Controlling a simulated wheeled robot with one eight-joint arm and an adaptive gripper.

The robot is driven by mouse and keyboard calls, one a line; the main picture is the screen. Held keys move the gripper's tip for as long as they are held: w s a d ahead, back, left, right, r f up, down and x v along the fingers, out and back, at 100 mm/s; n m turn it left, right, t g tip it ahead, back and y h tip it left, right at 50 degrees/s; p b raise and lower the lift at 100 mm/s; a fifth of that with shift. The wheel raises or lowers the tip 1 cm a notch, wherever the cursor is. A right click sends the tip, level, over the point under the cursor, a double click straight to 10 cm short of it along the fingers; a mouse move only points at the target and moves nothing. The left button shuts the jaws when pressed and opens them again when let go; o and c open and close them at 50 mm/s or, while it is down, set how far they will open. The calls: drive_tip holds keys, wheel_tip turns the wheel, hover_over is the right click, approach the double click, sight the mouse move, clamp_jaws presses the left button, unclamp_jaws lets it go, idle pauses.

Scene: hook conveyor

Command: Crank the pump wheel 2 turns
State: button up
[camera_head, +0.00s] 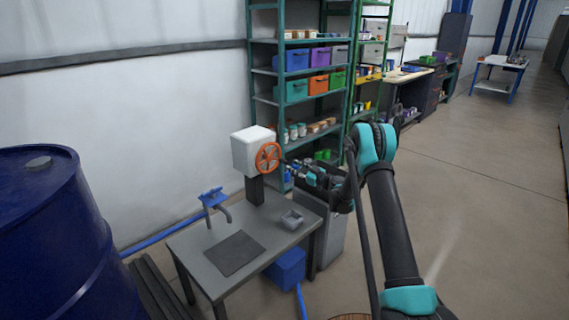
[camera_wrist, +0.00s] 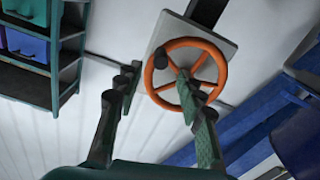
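The orange spoked pump wheel (camera_head: 267,157) is on the front of a white box (camera_head: 251,148) on a dark post at the back of a grey bench. In the wrist view the wheel (camera_wrist: 222,72) fills the upper middle, with a dark crank knob (camera_wrist: 160,59) at the upper left of its rim. My gripper (camera_wrist: 157,80) is open and empty, its two fingers spread. The knob appears just beyond the fingertips, between them sideways. The right finger overlaps the wheel's spokes and hub; I cannot tell whether it touches. In the head view my gripper (camera_head: 287,167) is right beside the wheel.
A blue drum (camera_head: 50,230) stands at the left. Shelves with coloured bins (camera_head: 291,91) stand behind. The floor at right is clear.

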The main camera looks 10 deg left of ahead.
sight(287, 163)
drive_tip(key=x, duration=0.7)
drive_tip(key=shift+a, duration=0.15)
clamp_jaws()
